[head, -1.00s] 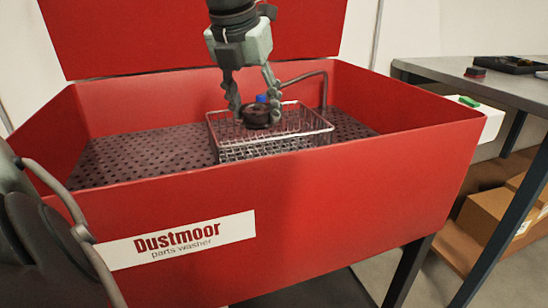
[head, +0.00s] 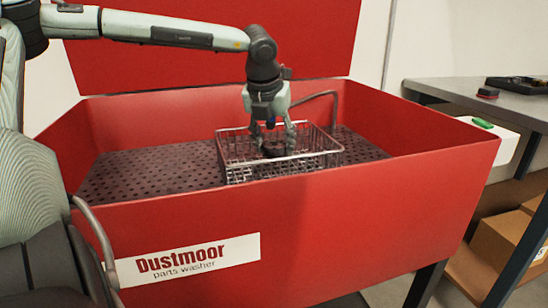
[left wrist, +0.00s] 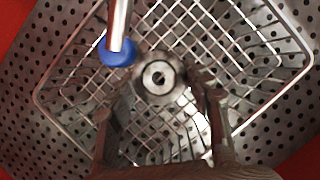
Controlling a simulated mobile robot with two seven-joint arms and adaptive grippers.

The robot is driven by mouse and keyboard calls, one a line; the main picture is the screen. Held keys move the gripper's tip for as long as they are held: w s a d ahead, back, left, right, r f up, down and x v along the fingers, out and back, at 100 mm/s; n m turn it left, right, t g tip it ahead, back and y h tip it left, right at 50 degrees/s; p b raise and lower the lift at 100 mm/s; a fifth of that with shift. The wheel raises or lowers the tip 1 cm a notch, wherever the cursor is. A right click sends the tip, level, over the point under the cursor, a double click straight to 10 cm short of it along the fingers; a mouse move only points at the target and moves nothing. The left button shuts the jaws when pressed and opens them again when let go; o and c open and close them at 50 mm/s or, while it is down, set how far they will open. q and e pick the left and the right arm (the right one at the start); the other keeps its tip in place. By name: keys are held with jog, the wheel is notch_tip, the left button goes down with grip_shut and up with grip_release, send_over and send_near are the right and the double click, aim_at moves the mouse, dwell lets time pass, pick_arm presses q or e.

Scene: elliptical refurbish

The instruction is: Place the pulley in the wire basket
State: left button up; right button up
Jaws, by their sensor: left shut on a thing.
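The pulley (head: 274,150) is a small dark round part, seen inside the wire basket's outline in the head view. In the left wrist view the pulley (left wrist: 159,78) shows as a grey round hub with a centre hole. My left gripper (head: 273,143) points down, its two fingers shut on the pulley. The fingers partly hide it, and I cannot tell whether it touches the basket floor. The wire basket (head: 318,153) is a silver mesh tray on the perforated floor of the red washer. My right gripper is not in view.
A bent metal spout (head: 335,108) with a blue tip (left wrist: 117,52) reaches over the basket, close beside my left gripper. The red parts washer's (head: 330,215) walls surround the perforated floor (head: 150,172), which is clear left of the basket. A grey bench (head: 450,92) stands at right.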

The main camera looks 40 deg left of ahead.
pick_arm(q)
notch_tip(320, 180, down, 4)
jog(key=shift+r, duration=0.1)
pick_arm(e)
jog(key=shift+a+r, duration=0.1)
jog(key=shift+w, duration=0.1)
pick_arm(q)
jog(key=o, duration=1.5)
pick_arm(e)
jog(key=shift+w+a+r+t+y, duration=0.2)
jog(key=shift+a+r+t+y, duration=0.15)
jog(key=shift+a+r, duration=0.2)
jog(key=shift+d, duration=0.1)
